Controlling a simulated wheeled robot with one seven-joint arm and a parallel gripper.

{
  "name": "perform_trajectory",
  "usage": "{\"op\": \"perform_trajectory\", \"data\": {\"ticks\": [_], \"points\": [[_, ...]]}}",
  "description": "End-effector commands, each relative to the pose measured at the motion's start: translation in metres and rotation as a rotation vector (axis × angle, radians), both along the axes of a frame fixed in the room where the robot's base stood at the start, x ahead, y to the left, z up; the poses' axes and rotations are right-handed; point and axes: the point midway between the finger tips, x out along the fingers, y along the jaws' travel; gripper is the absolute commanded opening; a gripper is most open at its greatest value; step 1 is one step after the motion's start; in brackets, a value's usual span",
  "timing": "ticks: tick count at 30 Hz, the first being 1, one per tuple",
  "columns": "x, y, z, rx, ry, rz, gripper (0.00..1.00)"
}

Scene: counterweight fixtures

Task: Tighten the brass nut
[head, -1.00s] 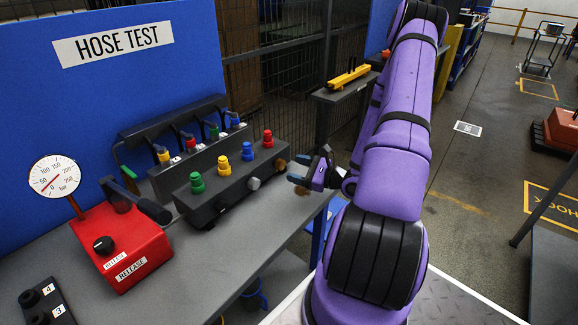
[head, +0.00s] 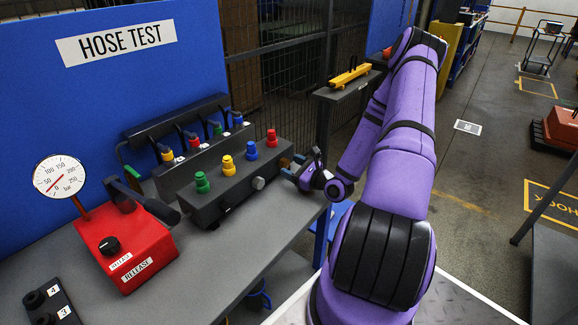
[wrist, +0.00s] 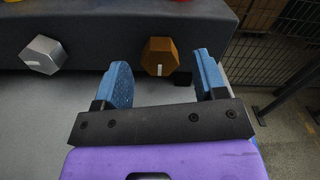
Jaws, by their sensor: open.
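The brass nut (wrist: 160,57) is a brown hex head with a white mark, on the front face of the dark manifold block (wrist: 100,22). In the wrist view it lies between the two blue fingertips of my gripper (wrist: 164,72), nearer the left one. The jaws are open with nothing gripped, and a gap shows on both sides of the nut.
A silver hex nut (wrist: 43,54) is on the same face, left of the brass one. Colored caps stand on the block, including a green one (head: 202,182). A red pump box (head: 125,245) with a gauge (head: 59,176) stands left on the bench (head: 235,255).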

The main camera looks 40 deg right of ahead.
Motion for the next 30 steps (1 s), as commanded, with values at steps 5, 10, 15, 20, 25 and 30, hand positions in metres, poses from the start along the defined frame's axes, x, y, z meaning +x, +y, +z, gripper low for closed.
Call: {"op": "perform_trajectory", "data": {"ticks": [5, 10, 15, 20, 25, 30], "points": [[0.014, 0.002, 0.0, 0.0, 0.0, 0.0, 0.65], [0.016, 0.002, 0.0, 0.001, 0.0, 0.0, 0.65], [0.016, 0.002, 0.0, 0.001, 0.0, 0.0, 0.63], [0.016, 0.002, 0.0, 0.0, 0.0, 0.0, 0.26], [0.016, 0.002, 0.0, 0.002, 0.0, 0.0, 0.16], [0.016, 0.002, 0.0, 0.024, 0.003, 0.0, 0.16]]}}
